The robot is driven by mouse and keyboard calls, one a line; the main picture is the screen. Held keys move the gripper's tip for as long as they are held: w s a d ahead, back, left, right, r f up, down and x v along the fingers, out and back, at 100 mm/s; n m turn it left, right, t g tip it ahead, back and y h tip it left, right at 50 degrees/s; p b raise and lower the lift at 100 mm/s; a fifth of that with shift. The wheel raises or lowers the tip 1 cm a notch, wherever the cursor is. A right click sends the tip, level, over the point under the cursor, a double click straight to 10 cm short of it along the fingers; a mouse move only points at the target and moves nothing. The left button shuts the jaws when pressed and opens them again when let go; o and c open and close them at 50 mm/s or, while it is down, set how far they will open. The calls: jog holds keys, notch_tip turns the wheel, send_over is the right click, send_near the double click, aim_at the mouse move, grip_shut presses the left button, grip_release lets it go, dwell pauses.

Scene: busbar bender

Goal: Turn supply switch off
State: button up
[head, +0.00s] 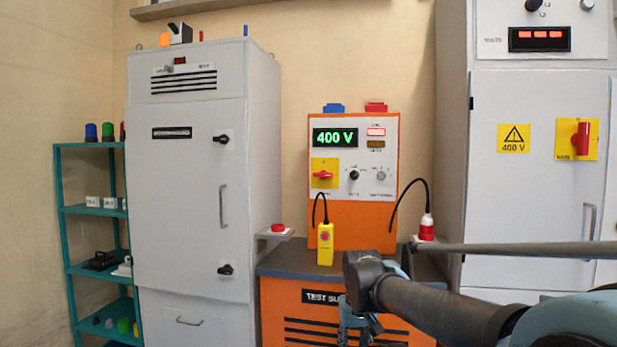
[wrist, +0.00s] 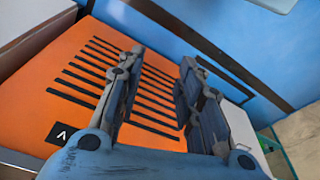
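The orange test supply unit (head: 352,220) stands on an orange bench labelled "TEST SU…". Its display (head: 335,137) reads 400 V in green. A red rotary switch (head: 323,175) on a yellow plate is on its front, with its handle lying horizontal. Another red switch (head: 581,139) on a yellow plate is on the right cabinet, its handle upright. My gripper (head: 357,330) is low in front of the bench, below and right of the unit's switch and apart from it. In the wrist view my gripper (wrist: 160,62) is open and empty, facing the slotted orange panel (wrist: 85,70).
A yellow pendant (head: 325,244) hangs on a black cable below the unit's switch. A red and white plug (head: 426,228) is on another cable at right. A red button (head: 277,229) sits on a side bracket. Grey cabinets stand left (head: 190,190) and right (head: 532,220).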

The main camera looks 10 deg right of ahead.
jog(key=shift+o, duration=0.6)
jog(key=shift+w, duration=0.1)
jog(key=o, duration=0.4)
jog(key=shift+s+r, duration=0.2)
jog(key=shift+r, duration=0.05)
jog(key=o, duration=0.9)
jog(key=shift+m+t+h, duration=0.3)
jog(key=shift+h, duration=0.1)
jog(key=w+r, duration=0.1)
jog(key=r, duration=0.1)
jog(key=w+r, duration=0.2)
jog(key=shift+d, duration=0.4)
jog(key=shift+c, duration=0.2)
notch_tip(320, 180, up, 42)
jog(key=m+t+h, duration=0.3)
jog(key=t, duration=0.7)
send_over(322, 173)
jog(key=s+a, duration=0.2)
jog(key=s, duration=0.6)
jog(key=s+a, duration=0.3)
jog(key=s, duration=0.4)
jog(key=x, duration=1.6)
jog(key=shift+w+d, duration=0.25)
jog(key=shift+d, duration=0.15)
